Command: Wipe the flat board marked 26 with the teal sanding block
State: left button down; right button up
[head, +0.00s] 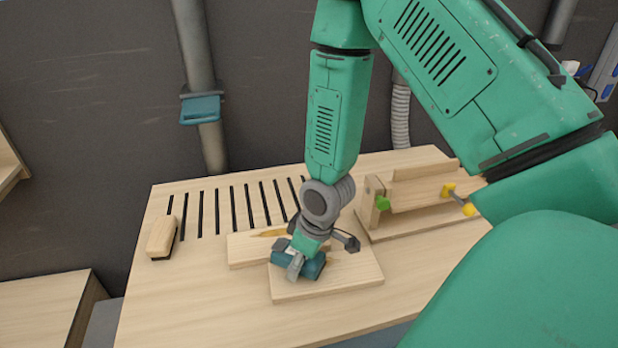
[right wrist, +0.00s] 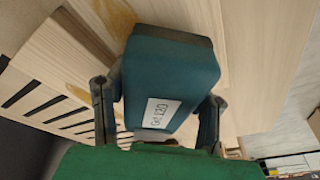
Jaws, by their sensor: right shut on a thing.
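The teal sanding block (head: 314,266) is held in my right gripper (head: 296,262), low over a flat pale wood board (head: 345,279) and seemingly on it. In the right wrist view the block (right wrist: 172,65) sits between the two dark fingers of my gripper (right wrist: 160,110), with a white label reading "Grit 120". A second board (head: 245,250) lies just behind, with a yellowish-brown patch. The patch also shows in the right wrist view. I can read no 26 on either board. My left gripper is not in view.
A wooden block with a dark underside (head: 162,238) stands at the table's left. A slotted area (head: 240,208) lies at the back. A wooden fixture (head: 415,200) with green and yellow parts stands back right. The front left of the table (head: 190,300) is clear.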

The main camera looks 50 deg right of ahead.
aim_at(286, 257)
jog(key=shift+w+a, duration=0.35)
jog(key=shift+a, duration=0.4)
jog(key=shift+w+a, duration=0.7)
jog(key=shift+a, duration=0.15)
jog(key=shift+w+a+r+p, duration=0.1)
jog(key=shift+w+a+p, duration=0.25)
jog(key=shift+w+a, duration=0.5)
jog(key=shift+w+a+p, duration=0.3)
jog(key=shift+w+a, duration=0.2)
jog(key=shift+a, duration=0.55)
jog(key=p+v, duration=0.1)
jog(key=v, duration=0.1)
jog(key=p+v, duration=0.2)
jog(key=w+p+v, duration=0.1)
jog(key=p+v, duration=0.1)
jog(key=shift+w+a+r, duration=0.1)
jog(key=shift+a+r, duration=0.1)
jog(key=shift+a, duration=0.1)
jog(key=shift+w+p+v, duration=0.15)
jog(key=shift+p+v, duration=0.25)
jog(key=shift+v, duration=0.3)
jog(key=shift+w+p+v, duration=0.15)
jog(key=shift+p+v, duration=0.25)
jog(key=shift+v, duration=0.3)
